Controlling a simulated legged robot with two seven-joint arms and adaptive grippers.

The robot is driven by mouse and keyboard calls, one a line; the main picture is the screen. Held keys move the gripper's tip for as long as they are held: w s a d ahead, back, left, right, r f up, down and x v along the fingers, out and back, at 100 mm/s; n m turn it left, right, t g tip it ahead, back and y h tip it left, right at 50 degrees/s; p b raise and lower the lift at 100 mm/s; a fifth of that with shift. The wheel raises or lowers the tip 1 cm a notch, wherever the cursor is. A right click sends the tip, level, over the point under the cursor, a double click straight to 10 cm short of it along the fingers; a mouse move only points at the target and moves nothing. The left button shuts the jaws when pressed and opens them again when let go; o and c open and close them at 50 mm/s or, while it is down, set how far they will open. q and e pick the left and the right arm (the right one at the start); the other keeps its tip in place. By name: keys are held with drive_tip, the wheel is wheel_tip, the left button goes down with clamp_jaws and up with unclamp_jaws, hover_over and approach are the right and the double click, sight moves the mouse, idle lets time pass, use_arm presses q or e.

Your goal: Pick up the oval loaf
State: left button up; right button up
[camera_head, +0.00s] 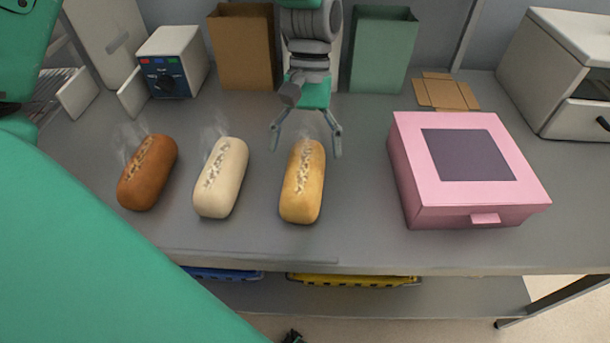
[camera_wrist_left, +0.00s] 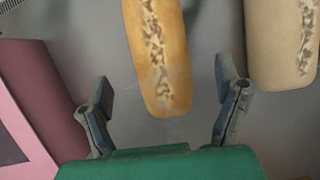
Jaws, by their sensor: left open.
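Three elongated, rounded loaves lie in a row on the grey counter: a brown one (camera_head: 147,172), a cream one (camera_head: 221,178) and a golden one (camera_head: 302,182). All have a pale, flaky strip on top; their shapes are alike, so I cannot tell which is called oval. My left gripper (camera_head: 306,145) is open and empty at the far end of the golden loaf. In the left wrist view, the golden loaf's (camera_wrist_left: 160,60) near end points between the spread fingers (camera_wrist_left: 165,105), apart from both. The cream loaf (camera_wrist_left: 283,45) is right of them. My right gripper is not in view.
A pink box (camera_head: 400,185) with a dark window stands right of the golden loaf. Behind are a brown bag (camera_head: 243,50), a green bag (camera_head: 382,52), a control box (camera_head: 172,62) and flat cardboard (camera_head: 445,92). The counter's front strip (camera_head: 340,240) is clear.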

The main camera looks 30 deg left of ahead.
sight(305, 179)
use_arm(q)
drive_tip(key=shift+s+d+f, duration=0.1)
drive_tip(key=shift+d+f, duration=0.25)
drive_tip(key=shift+f, duration=0.5)
drive_tip(key=shift+s+d+f, duration=0.1)
drive_tip(key=shift+s+f, duration=0.05)
drive_tip(key=shift+f, duration=0.1)
drive_tip(key=x, duration=0.4)
drive_tip(key=shift+a+f, duration=0.45)
drive_tip(key=shift+d+r, duration=0.1)
drive_tip(key=shift+d, duration=0.1)
drive_tip(key=c, duration=1.4)
